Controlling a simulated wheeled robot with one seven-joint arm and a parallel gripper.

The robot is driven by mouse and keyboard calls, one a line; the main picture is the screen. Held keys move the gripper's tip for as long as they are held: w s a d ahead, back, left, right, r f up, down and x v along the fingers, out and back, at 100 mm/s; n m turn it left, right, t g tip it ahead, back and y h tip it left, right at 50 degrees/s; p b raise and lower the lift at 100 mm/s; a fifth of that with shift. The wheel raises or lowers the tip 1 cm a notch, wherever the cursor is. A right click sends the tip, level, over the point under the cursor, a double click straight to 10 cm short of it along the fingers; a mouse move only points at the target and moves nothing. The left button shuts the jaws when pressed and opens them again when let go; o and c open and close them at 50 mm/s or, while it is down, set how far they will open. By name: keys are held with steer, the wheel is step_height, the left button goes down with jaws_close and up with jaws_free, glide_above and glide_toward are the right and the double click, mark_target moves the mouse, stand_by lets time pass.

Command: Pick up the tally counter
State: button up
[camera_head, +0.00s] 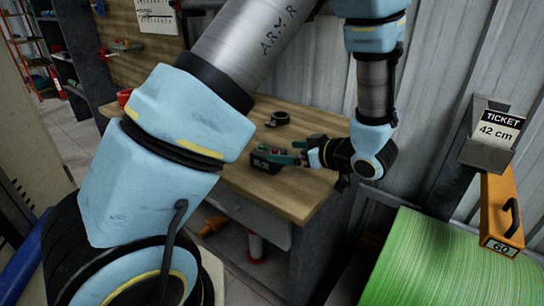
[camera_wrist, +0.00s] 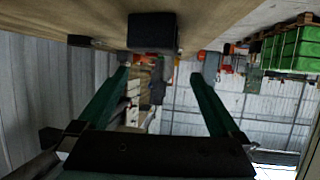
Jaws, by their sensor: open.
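A small dark box with pale characters on its front (camera_head: 262,165) stands on the wooden workbench (camera_head: 310,185), near its front edge; it looks like the tally counter. Red and green spots show at its top. My gripper (camera_head: 289,152) reaches in from the right, level with the bench top, its green fingers open and pointing at the box. In the wrist view, which is upside down, a dark block (camera_wrist: 153,31), seemingly the same box, lies ahead between the fingers' lines. The open fingers (camera_wrist: 160,75) hold nothing. I cannot tell whether a fingertip touches the box.
A black ring like a tape roll (camera_head: 278,118) lies farther back on the bench. A red bowl-like thing (camera_head: 124,97) sits at its far left. A corrugated wall (camera_head: 310,65) rises behind. A green roll (camera_head: 440,265) and an orange holder (camera_head: 500,210) stand at right.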

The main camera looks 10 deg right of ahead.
mark_target(262, 147)
steer(key=x, duration=0.3)
steer(key=shift+w+a, duration=0.1)
steer(key=shift+w, duration=0.1)
steer(key=shift+w+a+p, duration=0.3)
steer(key=shift+w+p, duration=0.1)
steer(key=shift+w, duration=0.1)
steer(key=p+x, duration=0.1)
steer(key=x, duration=0.3)
steer(key=shift+w+a, duration=0.1)
steer(key=shift+w, duration=0.1)
steer(key=c, duration=1.3)
